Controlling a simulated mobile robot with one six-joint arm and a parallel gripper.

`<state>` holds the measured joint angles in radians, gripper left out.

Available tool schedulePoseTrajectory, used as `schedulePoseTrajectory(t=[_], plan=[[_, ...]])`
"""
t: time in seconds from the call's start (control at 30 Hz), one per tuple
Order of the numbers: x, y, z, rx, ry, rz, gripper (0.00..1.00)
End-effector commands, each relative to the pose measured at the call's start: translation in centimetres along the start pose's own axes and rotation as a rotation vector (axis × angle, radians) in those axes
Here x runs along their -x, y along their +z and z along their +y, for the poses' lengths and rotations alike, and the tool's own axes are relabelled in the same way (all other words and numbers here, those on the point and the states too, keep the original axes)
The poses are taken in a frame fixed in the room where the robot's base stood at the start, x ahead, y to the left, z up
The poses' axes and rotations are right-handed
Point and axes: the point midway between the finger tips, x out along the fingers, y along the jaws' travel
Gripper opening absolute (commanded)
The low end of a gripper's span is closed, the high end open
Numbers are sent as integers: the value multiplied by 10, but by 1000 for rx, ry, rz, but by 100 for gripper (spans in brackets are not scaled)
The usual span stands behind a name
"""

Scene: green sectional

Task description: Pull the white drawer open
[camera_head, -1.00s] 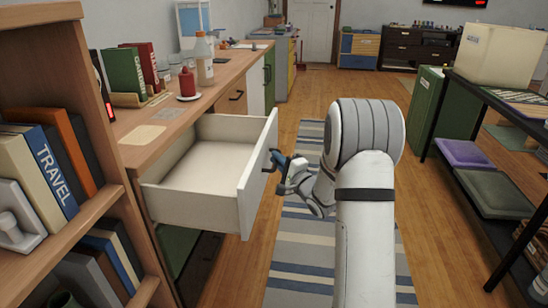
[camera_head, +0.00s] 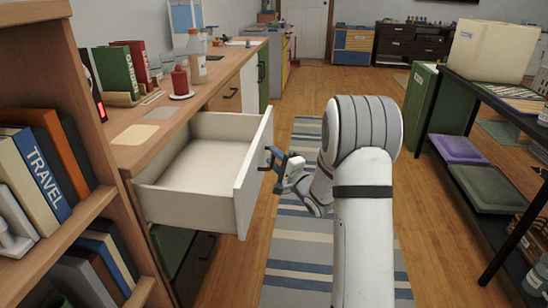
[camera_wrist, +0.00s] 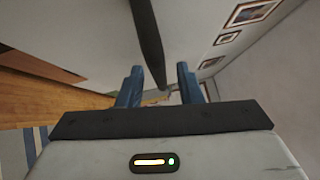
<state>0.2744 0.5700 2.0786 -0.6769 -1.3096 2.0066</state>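The white drawer (camera_head: 190,205) is pulled well out of the wooden counter on the left, and its inside looks empty. Its white front panel (camera_head: 250,180) faces right and carries a dark handle (camera_head: 266,160). My gripper (camera_head: 279,162) is at the handle, just right of the panel. In the wrist view the two blue fingers (camera_wrist: 159,85) stand apart, and the dark handle bar (camera_wrist: 148,40) reaches down between them with a gap on each side. The fingers do not close on it.
A bookshelf (camera_head: 95,215) stands close at the left front. A black rack (camera_head: 480,120) with trays stands at the right. A striped rug (camera_head: 290,255) covers the floor between them.

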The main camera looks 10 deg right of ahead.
Motion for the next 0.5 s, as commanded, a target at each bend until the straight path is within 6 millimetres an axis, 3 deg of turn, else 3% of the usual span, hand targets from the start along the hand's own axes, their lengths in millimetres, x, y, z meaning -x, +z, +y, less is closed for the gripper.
schedulePoseTrajectory(t=[0.3, 0.5], plan=[[54, 0, -2, -2, 0, 4, 33], [71, 0, -1, 0, -1, 1, 33]])
